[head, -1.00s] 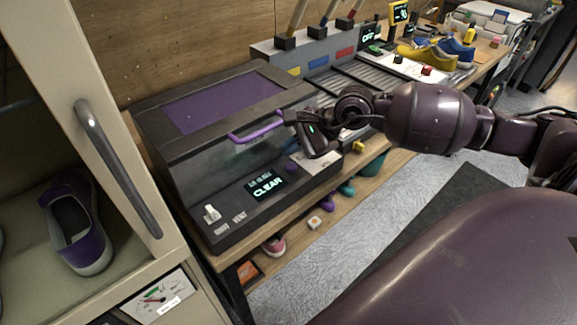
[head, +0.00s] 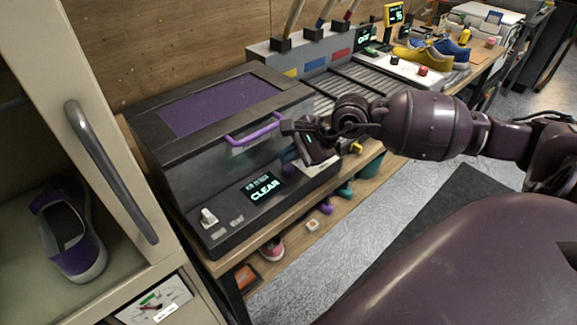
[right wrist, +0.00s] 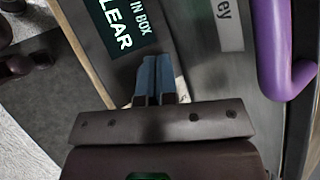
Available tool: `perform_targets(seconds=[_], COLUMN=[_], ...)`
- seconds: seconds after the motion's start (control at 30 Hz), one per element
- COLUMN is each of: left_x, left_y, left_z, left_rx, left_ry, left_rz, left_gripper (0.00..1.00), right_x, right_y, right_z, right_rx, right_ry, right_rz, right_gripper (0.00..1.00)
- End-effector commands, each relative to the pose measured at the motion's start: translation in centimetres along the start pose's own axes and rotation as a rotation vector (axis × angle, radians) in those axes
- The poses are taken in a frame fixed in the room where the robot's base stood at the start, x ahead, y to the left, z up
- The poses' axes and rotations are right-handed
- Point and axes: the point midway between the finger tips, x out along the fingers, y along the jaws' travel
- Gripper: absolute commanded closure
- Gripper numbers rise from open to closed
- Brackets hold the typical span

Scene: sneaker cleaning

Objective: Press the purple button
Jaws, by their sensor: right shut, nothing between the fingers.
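The purple button (head: 288,169) is on the front panel of the dark box, right of the lit display reading CLEAR (head: 263,187). My right gripper (head: 291,156) is shut and empty, its fingertips close above the button and partly covering it. I cannot tell whether they touch it. In the right wrist view the shut blue fingers (right wrist: 155,70) point at the panel beside the display (right wrist: 118,30), and the button is hidden behind them. My left gripper is not in view.
A purple handle (head: 252,133) on the box lid is close to my right gripper; it also shows in the right wrist view (right wrist: 284,50). A white switch (head: 208,217) is at the panel's left. An open cabinet door (head: 105,150) stands left. Several shoes are around.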

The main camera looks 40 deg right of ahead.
Motion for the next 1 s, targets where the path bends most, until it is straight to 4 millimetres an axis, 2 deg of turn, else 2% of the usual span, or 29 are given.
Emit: perform_targets(seconds=[0.33, 1.0], left_x=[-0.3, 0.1], left_y=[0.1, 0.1], left_z=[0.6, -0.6], left_rx=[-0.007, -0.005], left_ry=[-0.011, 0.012], left_rz=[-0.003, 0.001], left_gripper=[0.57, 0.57], right_x=[0.0, 0.0], right_y=[0.0, 0.0], right_z=[0.0, 0.0], right_rx=[0.0, 0.0], right_ry=[0.0, 0.0], right_rz=[0.0, 0.0], right_gripper=[1.0, 1.0])
